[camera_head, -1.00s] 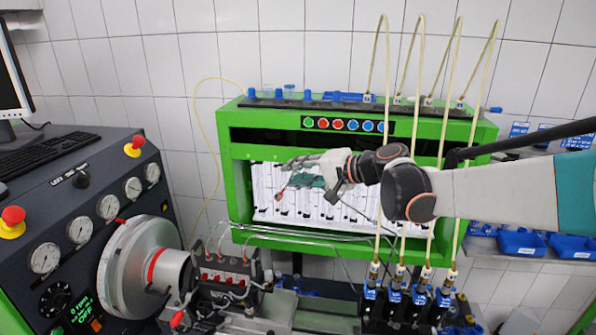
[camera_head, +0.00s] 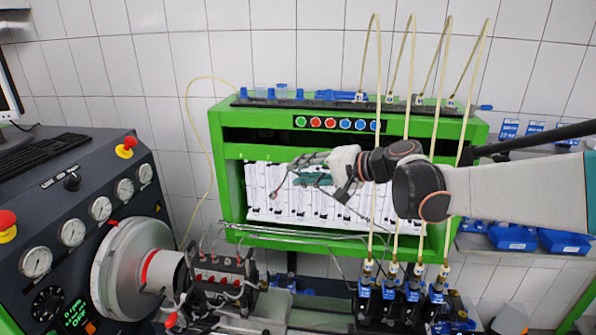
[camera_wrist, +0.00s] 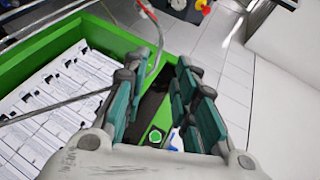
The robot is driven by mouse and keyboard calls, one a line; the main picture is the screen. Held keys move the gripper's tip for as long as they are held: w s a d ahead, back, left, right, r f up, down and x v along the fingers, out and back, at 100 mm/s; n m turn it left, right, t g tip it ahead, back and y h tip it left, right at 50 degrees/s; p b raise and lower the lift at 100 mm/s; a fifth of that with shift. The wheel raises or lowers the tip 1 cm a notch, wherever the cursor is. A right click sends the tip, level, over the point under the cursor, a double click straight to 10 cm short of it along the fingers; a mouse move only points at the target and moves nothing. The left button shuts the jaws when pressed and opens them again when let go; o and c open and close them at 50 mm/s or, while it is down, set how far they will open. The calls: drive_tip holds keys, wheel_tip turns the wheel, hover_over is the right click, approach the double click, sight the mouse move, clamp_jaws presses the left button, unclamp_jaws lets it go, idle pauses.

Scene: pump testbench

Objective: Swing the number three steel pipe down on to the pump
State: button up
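The pump (camera_head: 219,277) sits at lower centre left in the head view, with red caps on top. Thin steel pipes (camera_head: 290,233) rise from it and run right along the cabinet's lower edge. I cannot tell which is number three. My gripper (camera_head: 290,172) is in front of the cabinet's white graduated panel, above the pipes and up and right of the pump.
The green cabinet (camera_head: 228,185) stands behind my gripper. Yellowish hoses (camera_head: 373,90) hang down in front of it to several injectors (camera_head: 390,290), close to my arm. The big round drive flywheel (camera_head: 125,265) is left of the pump. Blue bins (camera_head: 512,237) are at right.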

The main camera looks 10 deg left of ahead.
drive_tip(key=p+v, duration=0.2)
drive_tip(key=v, duration=1)
idle(0.8)
drive_tip(key=shift+a, duration=0.1)
idle(0.3)
drive_tip(key=shift+t, duration=0.3)
clamp_jaws()
drive_tip(key=w+a+f+m+t+h+b, duration=0.1)
drive_tip(key=w+a+f+t, duration=0.1)
drive_tip(key=a, duration=0.3)
drive_tip(key=w+a+f+m+t+h+b, duration=0.1)
drive_tip(key=w+a+f+m+t+b, duration=0.1)
drive_tip(key=a, duration=0.4)
drive_tip(key=shift+w+f+t, duration=0.3)
drive_tip(key=shift+w+f, duration=0.1)
drive_tip(key=shift+w, duration=0.05)
